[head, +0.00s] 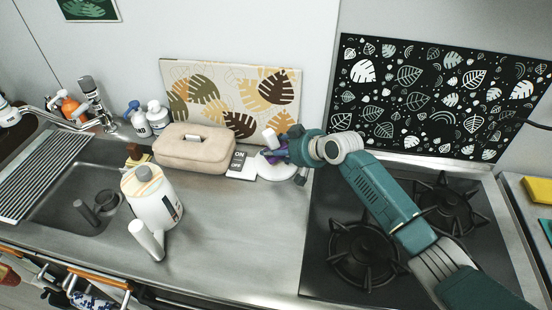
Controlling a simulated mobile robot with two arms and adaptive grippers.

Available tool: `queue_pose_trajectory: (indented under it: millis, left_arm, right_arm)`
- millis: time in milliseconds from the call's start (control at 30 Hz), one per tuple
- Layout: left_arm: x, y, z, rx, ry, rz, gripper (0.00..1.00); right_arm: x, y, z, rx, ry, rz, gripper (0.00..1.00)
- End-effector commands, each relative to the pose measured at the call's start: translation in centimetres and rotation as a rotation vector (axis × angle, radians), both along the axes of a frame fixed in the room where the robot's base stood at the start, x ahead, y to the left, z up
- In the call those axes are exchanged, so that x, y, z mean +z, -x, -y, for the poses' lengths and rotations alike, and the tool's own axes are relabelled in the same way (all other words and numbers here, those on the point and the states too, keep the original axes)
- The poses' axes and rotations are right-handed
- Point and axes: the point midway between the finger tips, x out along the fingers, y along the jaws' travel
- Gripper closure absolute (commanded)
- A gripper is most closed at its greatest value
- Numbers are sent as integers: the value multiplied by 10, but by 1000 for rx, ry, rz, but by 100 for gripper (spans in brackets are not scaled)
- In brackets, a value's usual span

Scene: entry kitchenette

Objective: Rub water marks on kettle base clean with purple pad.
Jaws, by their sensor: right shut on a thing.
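The white round kettle base (282,174) lies on the steel counter near the back, left of the hob. My right gripper (276,150) reaches in from the right and is over the base, shut on the purple pad (274,160). Only a small part of the pad shows. The pad is at the back left part of the base; I cannot tell whether it touches it. The gripper hides part of the base, and no water marks can be made out. The white kettle (155,205) stands apart on the counter beside the sink.
A beige case (194,150) and a small dark-and-white card (239,164) stand left of the base. A leaf-patterned board (226,82) leans behind. The gas hob (330,205) is to the right, the sink (72,206) at left. The front middle counter is clear.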

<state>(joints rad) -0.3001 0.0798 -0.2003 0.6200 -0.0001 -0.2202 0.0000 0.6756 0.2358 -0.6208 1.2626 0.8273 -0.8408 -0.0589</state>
Motion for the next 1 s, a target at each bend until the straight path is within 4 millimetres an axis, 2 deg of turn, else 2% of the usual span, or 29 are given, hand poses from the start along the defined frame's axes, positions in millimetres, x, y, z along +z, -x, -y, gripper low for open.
queue_pose_trajectory:
  millis: [167, 433, 600, 867, 1000]
  left_arm:
    - [-6, 0, 0, 0, 0, 0, 100]
    - [-31, 0, 0, 0, 0, 0, 100]
    - [-39, -1, 0, 0, 0, 1, 100]
    - [-31, 0, 0, 0, 0, 0, 100]
    - [-17, 0, 0, 0, 0, 0, 100]
  right_arm:
    - [0, -6, 1, 0, 0, 1, 100]
    - [-1, -30, 6, -1, 0, 3, 100]
    - [1, -39, 8, -1, 0, 2, 100]
    - [10, -42, 10, -3, 1, 10, 100]
    - [14, -34, 8, -4, 0, 11, 100]
